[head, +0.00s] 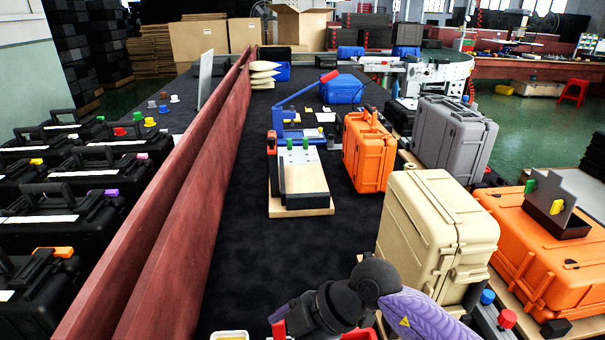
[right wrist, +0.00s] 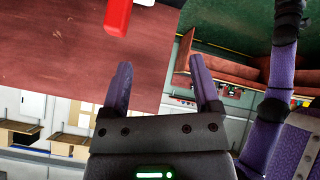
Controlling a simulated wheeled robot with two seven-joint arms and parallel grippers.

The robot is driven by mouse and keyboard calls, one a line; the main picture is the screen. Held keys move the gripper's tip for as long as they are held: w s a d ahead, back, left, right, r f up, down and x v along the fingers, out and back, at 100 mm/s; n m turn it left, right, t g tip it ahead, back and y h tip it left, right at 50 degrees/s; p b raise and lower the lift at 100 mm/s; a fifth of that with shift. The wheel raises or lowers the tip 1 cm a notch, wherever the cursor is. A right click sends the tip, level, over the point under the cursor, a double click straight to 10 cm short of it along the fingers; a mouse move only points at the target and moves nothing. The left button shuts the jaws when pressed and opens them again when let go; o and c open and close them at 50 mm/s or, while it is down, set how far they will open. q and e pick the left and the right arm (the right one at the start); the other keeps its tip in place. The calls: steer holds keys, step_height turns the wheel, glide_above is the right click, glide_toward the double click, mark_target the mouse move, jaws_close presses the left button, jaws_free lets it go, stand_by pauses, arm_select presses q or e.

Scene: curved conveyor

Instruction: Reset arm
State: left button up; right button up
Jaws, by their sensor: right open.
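My right gripper (right wrist: 160,78) shows in the right wrist view with its two purple fingers apart and nothing between them. In the head view my right arm, purple with dark joints, comes in at the bottom edge, right of the middle. Its gripper fingers cannot be made out there. My left arm and gripper are not in the head view.
A tan case (head: 410,235) stands close to my right arm. A red-brown rail (head: 185,200) runs along the left of the dark surface (head: 245,245).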

steer(key=s+a+r+t+y, duration=0.2)
steer(key=a+r+y, duration=0.4)
steer(key=y, duration=0.1)
steer(key=w+d+r+m+t+h, duration=0.35)
steer(key=d+r+m+t, duration=0.4)
steer(key=m+t, duration=0.7)
steer(key=s+d+f+m+h, duration=0.1)
steer(key=d+f+m+h, duration=0.7)
steer(key=d+f+h, duration=0.4)
steer(key=s+d+f+g+h, duration=0.2)
steer(key=s+f+g, duration=0.3)
steer(key=s+g, duration=0.2)
arm_select(q)
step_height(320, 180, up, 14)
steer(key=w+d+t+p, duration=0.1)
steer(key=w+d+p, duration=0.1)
steer(key=p, duration=1.2)
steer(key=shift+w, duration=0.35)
arm_select(e)
steer(key=s+d+f+n+g, duration=0.1)
steer(key=s+f+g, duration=0.3)
steer(key=s+f, duration=0.5)
steer(key=s+d+f+n+g+y, duration=0.1)
steer(key=s+f+g, duration=0.4)
steer(key=s, duration=1.2)
step_height(320, 180, down, 5)
steer(key=shift+s+d+r, duration=0.1)
steer(key=shift+s+d, duration=0.15)
steer(key=shift+s, duration=0.15)
